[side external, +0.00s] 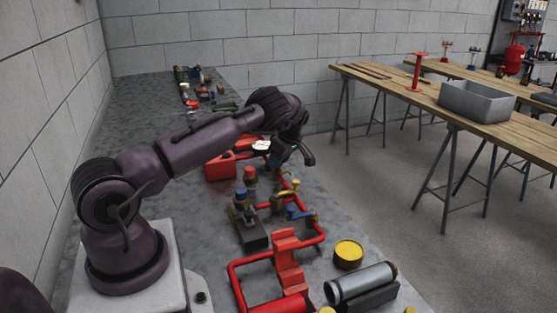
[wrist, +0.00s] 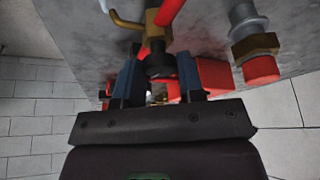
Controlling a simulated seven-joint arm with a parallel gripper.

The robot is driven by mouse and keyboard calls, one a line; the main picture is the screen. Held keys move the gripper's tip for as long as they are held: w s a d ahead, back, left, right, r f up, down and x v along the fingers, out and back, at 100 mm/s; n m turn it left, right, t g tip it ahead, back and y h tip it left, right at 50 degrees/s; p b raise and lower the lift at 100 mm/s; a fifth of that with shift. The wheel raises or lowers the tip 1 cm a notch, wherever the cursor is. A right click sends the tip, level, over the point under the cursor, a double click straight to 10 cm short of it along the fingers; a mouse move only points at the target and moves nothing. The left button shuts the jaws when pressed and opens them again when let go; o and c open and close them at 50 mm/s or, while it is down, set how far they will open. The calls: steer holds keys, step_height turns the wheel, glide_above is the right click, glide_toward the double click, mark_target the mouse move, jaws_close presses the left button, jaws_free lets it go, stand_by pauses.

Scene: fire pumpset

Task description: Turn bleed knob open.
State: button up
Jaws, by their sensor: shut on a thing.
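A dark round knob (wrist: 160,66), which I take to be the bleed knob, sits under a brass fitting (wrist: 156,28) in the wrist view. My gripper (wrist: 157,75) has its two blue fingers on either side of this knob, shut on it. Their exact contact is partly hidden in shadow. In the side view my gripper (side external: 284,157) is low over the red pipework (side external: 318,238), near the red box. The knob cannot be made out there behind my wrist.
Close by are a red box (side external: 220,167), a blue-handled valve (side external: 299,213) and a red clamp-like part (side external: 287,262). In the wrist view a brass-and-red fitting (wrist: 257,46) is at right.

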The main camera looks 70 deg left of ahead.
steer(key=n+h, duration=0.1)
steer(key=n, duration=0.2)
steer(key=n+g+h, duration=0.1)
steer(key=n, duration=0.2)
steer(key=shift+w+a+n, duration=0.1)
steer(key=shift+w+n, duration=0.05)
steer(key=shift+n, duration=0.15)
stand_by(0.3)
steer(key=o, duration=0.9)
steer(key=shift+v, duration=1.2)
step_height(320, 180, up, 8)
steer(key=shift+w+f, duration=0.2)
steer(key=shift+f, duration=0.05)
